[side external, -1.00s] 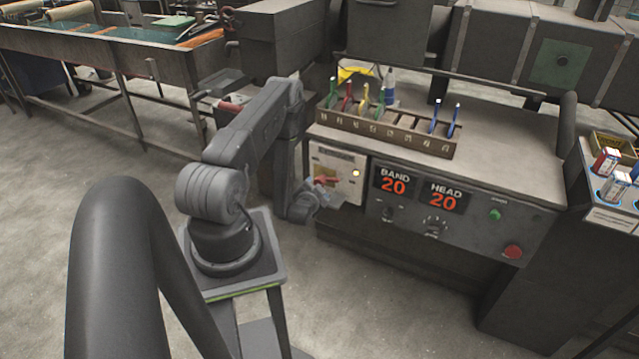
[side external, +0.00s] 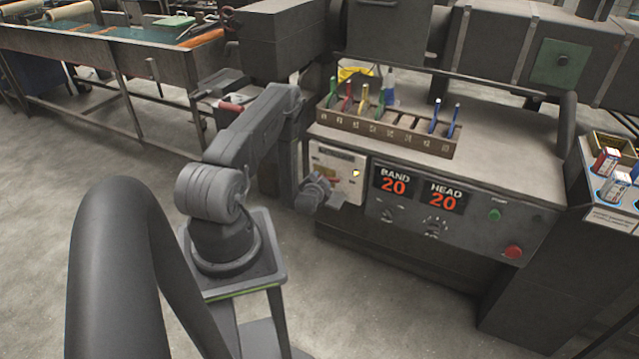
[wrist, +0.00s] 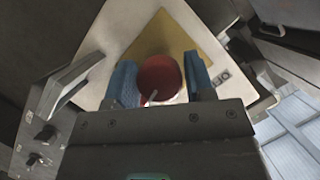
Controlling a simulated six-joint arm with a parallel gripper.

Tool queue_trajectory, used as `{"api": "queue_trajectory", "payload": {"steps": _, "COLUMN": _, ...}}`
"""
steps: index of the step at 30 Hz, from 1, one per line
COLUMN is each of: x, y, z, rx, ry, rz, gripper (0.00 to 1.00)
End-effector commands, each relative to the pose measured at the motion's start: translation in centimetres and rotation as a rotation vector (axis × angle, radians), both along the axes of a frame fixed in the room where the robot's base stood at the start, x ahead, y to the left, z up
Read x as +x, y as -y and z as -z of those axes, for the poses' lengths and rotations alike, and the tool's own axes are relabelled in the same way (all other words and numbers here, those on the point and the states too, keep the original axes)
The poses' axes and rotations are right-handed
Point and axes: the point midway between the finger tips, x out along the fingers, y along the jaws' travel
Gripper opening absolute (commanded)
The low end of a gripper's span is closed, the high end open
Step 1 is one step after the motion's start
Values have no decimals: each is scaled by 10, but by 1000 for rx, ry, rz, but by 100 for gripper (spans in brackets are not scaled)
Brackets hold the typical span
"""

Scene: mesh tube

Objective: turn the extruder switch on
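The extruder switch is a round red knob (wrist: 160,77) with a pale pointer line, set on a yellow plate (wrist: 160,35). The plate is on a light switch box (side external: 345,165) at the left of the machine front, with a small yellow lamp (side external: 355,173) lit. My gripper (wrist: 161,82) is at the switch, with one blue fingertip on each side of the knob. The fingers look touching or very close to it, and I cannot tell whether they press on it. In the side external view my gripper (side external: 327,188) hides most of the knob.
Right of the switch box are the BAND display (side external: 394,183) and HEAD display (side external: 444,196), both reading 20. A green button (side external: 495,215) and a red button (side external: 513,252) are further right. A tool rack (side external: 385,132) stands on the machine top.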

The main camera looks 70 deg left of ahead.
Motion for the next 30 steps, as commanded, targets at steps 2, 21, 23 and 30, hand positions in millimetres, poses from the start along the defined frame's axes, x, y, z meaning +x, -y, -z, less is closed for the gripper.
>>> {"api": "queue_trajectory", "payload": {"steps": 2, "x": 0, "y": 0, "z": 0, "rx": 0, "ry": 0, "rz": 0, "gripper": 41}}
{"api": "queue_trajectory", "payload": {"steps": 21, "x": 1, "y": 0, "z": 0, "rx": 165, "ry": -161, "rz": 2, "gripper": 18}}
{"api": "queue_trajectory", "payload": {"steps": 23, "x": 1, "y": 0, "z": 0, "rx": 181, "ry": -180, "rz": 1, "gripper": 18}}
{"api": "queue_trajectory", "payload": {"steps": 30, "x": 0, "y": 0, "z": 0, "rx": 189, "ry": -188, "rz": 1, "gripper": 18}}
